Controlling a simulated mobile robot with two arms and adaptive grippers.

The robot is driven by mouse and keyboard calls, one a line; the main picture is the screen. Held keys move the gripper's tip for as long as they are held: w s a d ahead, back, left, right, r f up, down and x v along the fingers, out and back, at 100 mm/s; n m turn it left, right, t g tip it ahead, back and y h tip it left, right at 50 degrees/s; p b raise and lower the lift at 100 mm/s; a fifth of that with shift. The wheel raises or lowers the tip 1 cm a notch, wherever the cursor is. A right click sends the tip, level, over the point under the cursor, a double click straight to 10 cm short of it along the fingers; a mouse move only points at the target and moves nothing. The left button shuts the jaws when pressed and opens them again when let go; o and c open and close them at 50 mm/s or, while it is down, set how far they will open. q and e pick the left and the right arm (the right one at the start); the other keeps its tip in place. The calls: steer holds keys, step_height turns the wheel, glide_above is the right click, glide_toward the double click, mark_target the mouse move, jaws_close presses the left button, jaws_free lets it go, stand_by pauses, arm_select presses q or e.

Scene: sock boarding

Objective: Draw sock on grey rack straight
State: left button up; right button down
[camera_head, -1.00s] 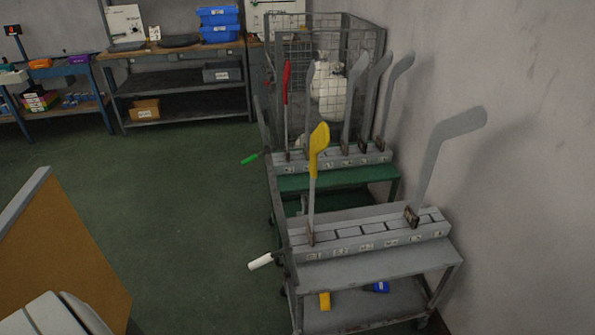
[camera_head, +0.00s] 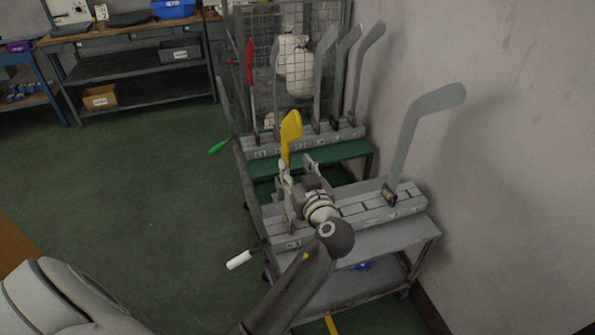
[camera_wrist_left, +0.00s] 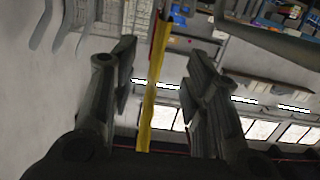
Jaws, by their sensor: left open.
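The yellow sock (camera_head: 291,132) hangs on an upright board on the near grey rack (camera_head: 385,236), its top bent over to one side. The board's lower part is hidden behind my arm. My left gripper (camera_head: 298,170) is open, its fingers at the sock's lower part. In the left wrist view the sock (camera_wrist_left: 154,95) shows as a narrow yellow strip between the two open fingers (camera_wrist_left: 152,85), with a gap on each side. I cannot tell whether the sock is twisted. My right gripper is not in view.
A bare grey board (camera_head: 418,135) stands at the rack's right end, near the wall. Behind is a green rack (camera_head: 340,152) with a red sock (camera_head: 250,65) and several bare boards. A wire cage (camera_head: 265,25) stands beyond. The green floor (camera_head: 150,190) at left is clear.

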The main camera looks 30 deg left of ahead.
mark_target(289, 158)
arm_select(q)
steer(key=shift+w+a, duration=0.3)
steer(key=shift+a, duration=0.1)
steer(key=x, duration=0.4)
steer(key=shift+w+a, duration=0.1)
steer(key=shift+w, duration=0.05)
steer(key=shift+x, duration=1.45)
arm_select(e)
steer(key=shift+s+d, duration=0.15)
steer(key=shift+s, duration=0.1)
arm_select(q)
steer(key=shift+f, duration=0.1)
steer(key=c, duration=0.9)
steer(key=shift+c, duration=0.2)
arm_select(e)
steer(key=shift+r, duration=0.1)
arm_select(q)
steer(key=shift+f, duration=0.3)
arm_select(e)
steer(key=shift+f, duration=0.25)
arm_select(q)
steer(key=o, duration=0.9)
steer(key=shift+o, duration=0.2)
steer(key=shift+r, duration=0.1)
